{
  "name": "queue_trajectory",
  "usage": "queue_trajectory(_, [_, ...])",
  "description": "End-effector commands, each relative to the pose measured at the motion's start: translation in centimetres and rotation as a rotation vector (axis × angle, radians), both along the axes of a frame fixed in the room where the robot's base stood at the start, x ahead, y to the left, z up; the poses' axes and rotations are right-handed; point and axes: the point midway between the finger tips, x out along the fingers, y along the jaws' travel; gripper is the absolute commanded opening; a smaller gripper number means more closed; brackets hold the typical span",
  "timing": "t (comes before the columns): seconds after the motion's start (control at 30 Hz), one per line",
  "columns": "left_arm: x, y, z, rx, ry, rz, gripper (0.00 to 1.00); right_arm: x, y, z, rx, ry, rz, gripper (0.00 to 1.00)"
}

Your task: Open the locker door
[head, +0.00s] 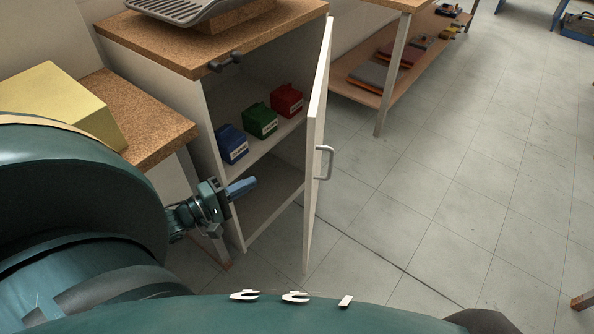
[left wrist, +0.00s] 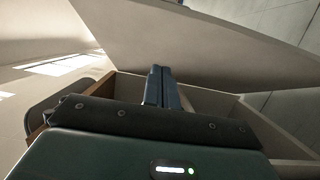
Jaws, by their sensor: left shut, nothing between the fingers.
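The white locker (head: 215,130) stands left of centre in the head view with a brown speckled top. Its door (head: 317,130) stands wide open on the right side, with a grey handle (head: 324,162) on its outer face. Blue, green and red boxes (head: 260,119) sit on the inner shelf. My left gripper (head: 246,187) is shut and empty at the locker's open front, left of the door and apart from the handle. In the left wrist view its fingers (left wrist: 160,88) are together, with pale panels beyond. My right gripper is not in view.
A speckled-top table (head: 150,115) with a yellow box (head: 62,100) stands left of the locker. A low shelf bench (head: 370,85) with several items stands behind the door. The tiled floor (head: 450,170) to the right is clear.

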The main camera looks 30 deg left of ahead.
Motion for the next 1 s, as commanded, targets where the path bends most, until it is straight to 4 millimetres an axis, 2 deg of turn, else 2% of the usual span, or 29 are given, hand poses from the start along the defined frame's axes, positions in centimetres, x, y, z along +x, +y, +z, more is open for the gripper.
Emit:
queue_trajectory(0.47, [9.0, -3.4, 0.0, 0.0, -0.004, 0.001, 0.0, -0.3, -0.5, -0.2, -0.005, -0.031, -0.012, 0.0])
queue_trajectory(0.6, [9.7, -5.4, 0.1, -0.003, -0.001, 0.0, 0.0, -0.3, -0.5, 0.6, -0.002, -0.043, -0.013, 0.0])
queue_trajectory(0.7, [10.1, -6.3, 0.0, 0.0, 0.001, 0.001, 0.0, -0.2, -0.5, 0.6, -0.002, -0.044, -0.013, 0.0])
queue_trajectory(1.0, [10.3, -7.0, 0.0, 0.001, 0.001, 0.0, 0.0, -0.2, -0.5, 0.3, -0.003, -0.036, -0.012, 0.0])
